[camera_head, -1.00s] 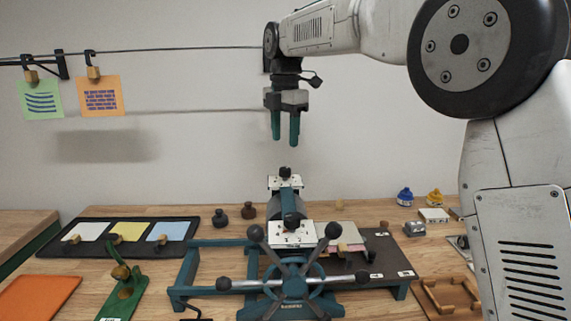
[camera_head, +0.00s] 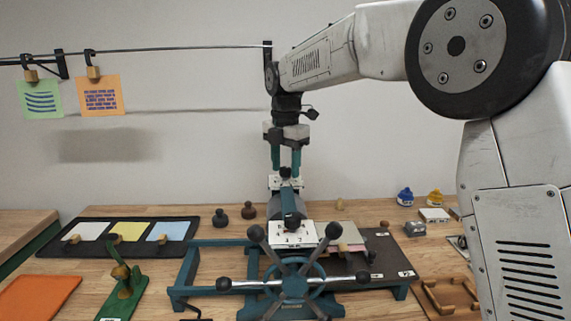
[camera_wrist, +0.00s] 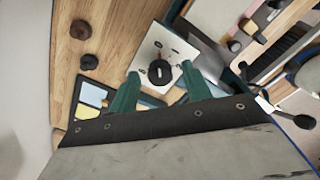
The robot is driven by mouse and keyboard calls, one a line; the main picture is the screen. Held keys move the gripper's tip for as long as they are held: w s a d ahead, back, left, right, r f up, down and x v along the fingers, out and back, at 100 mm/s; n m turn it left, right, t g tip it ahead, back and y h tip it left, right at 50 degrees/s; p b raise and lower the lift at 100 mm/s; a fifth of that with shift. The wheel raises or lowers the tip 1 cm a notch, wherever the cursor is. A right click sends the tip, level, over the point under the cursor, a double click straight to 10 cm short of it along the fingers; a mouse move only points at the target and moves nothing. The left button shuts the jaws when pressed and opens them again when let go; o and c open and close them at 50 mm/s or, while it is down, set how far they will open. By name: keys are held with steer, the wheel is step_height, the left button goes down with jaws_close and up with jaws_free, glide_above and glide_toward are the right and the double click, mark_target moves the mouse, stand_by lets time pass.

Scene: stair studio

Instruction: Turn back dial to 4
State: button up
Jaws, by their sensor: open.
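The back dial (camera_head: 285,172) is a black knob on a white plate with dark marks, at the rear of a press-like frame. In the wrist view the back dial (camera_wrist: 158,72) shows a pale line on its top; the marks around it are too small to read. My gripper (camera_head: 286,166) points straight down over it, with two green fingers apart. In the wrist view my gripper (camera_wrist: 161,82) has one fingertip to each side of the knob. I cannot tell whether the fingers touch it. The front dial (camera_head: 292,220) sits on a second white plate with numbers, nearer the camera.
A spoked handwheel (camera_head: 292,280) stands in front of the dials on a teal frame (camera_head: 180,275). A black tray (camera_head: 95,252) with coloured cards lies left. Two dark knobs (camera_head: 248,210) stand left of the dials. A dark board (camera_head: 385,252) lies right.

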steer(key=c, duration=1)
